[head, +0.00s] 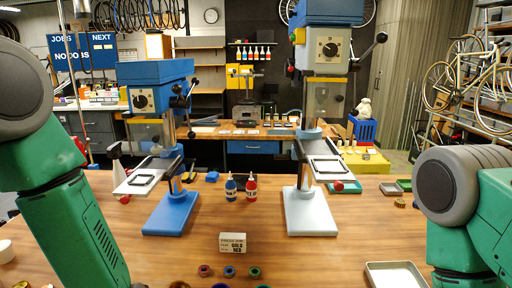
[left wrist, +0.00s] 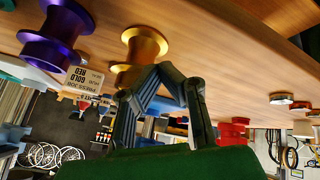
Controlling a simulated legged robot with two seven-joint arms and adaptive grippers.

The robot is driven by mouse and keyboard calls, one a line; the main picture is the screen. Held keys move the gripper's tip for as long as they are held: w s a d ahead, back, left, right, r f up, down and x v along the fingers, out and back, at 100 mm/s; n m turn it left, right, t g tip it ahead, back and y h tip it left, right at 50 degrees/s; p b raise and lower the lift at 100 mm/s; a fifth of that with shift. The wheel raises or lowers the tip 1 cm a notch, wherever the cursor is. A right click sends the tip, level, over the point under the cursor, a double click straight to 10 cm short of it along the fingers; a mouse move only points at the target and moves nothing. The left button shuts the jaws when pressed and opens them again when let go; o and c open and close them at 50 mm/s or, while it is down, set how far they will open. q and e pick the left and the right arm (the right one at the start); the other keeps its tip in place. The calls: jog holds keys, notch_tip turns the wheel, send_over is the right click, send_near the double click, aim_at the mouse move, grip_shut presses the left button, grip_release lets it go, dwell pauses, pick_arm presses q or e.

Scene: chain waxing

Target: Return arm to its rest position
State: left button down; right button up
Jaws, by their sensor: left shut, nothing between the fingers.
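My left arm (head: 75,220), with green links and a grey joint, comes in at the left of the head view and runs down out of the frame. Its gripper is outside the head view. In the left wrist view, which is upside down, the left gripper (left wrist: 166,72) has its dark fingers together with nothing between them. A gold spool (left wrist: 145,42) and a purple spool (left wrist: 58,35) are near the fingers on the wooden table. My right arm (head: 470,200) shows at the right of the head view; its gripper is out of view.
Two presses stand on the table, with a blue base (head: 171,215) and a pale base (head: 310,213). Blue (head: 231,188) and red (head: 251,188) bottles stand between them. A printed block (head: 232,243), small rings and a metal tray (head: 396,276) are nearer.

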pick_arm(q)
jog(key=s+a+f+m+g, duration=0.2)
jog(key=s+a+f, duration=0.15)
jog(key=s, duration=0.65)
jog(key=s+a+f+m+g, duration=0.2)
jog(key=s+f+g, duration=0.15)
jog(key=s, duration=0.65)
jog(key=s+a+f+m+g, duration=0.25)
jog(key=s+f, duration=0.25)
jog(key=s, duration=0.6)
jog(key=w+f+b, duration=0.2)
jog(key=f+b, duration=0.6)
jog(key=w+f+t+b, duration=0.1)
jog(key=w+f+b, duration=0.1)
jog(key=f+b, duration=0.6)
jog(key=shift+d+f+m+t+b, duration=0.3)
jog(key=shift+d+m+b, duration=0.15)
jog(key=shift+b, duration=0.3)
